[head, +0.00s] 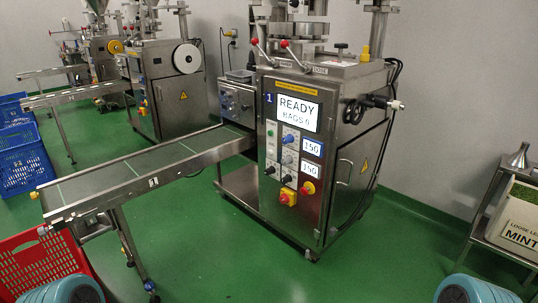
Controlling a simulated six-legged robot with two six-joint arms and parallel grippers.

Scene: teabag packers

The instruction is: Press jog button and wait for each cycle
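The teabag packing machine (338,170), marked 1, stands in the middle of the head view. Its screen (298,112) reads READY, with a smaller line BAGS and a digit that is hard to read, perhaps 6 or 0. Below it, the control panel (280,160) carries several small buttons and knobs, and two small displays (312,148) that seem to read 150. A red button on a yellow box (288,198) sits lowest. I cannot tell which button is the jog button. Neither of my grippers is in view.
A conveyor (150,172) runs from the machine to the left. A red crate (40,262) stands under its end. Blue crates (22,160) stand at far left. Other packing machines (165,85) stand behind. A cart (480,235) with a MINT box (520,222) is at right. Green floor (385,260) is clear in front.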

